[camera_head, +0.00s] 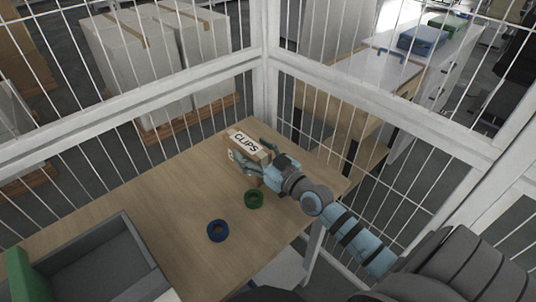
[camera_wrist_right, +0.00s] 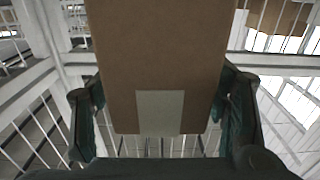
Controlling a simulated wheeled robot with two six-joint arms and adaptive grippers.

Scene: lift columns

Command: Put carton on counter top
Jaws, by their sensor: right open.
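The carton (camera_head: 246,141), a brown box with a white label reading "CLIPS", is at the far right end of the wooden counter top (camera_head: 125,203). The head view does not show clearly whether its bottom rests on the wood. My right gripper (camera_head: 251,156) is at the carton with its fingers open on either side. In the right wrist view the carton (camera_wrist_right: 157,60) fills the middle, between the two dark green fingers (camera_wrist_right: 160,110), with gaps beside it. My left gripper is not in view.
A green ring (camera_head: 254,199) and a blue ring (camera_head: 218,231) lie on the counter near my right arm. A grey tray (camera_head: 140,240) stands at the lower left. A white-framed wire fence (camera_head: 257,60) borders the counter's far sides. The middle left of the counter is clear.

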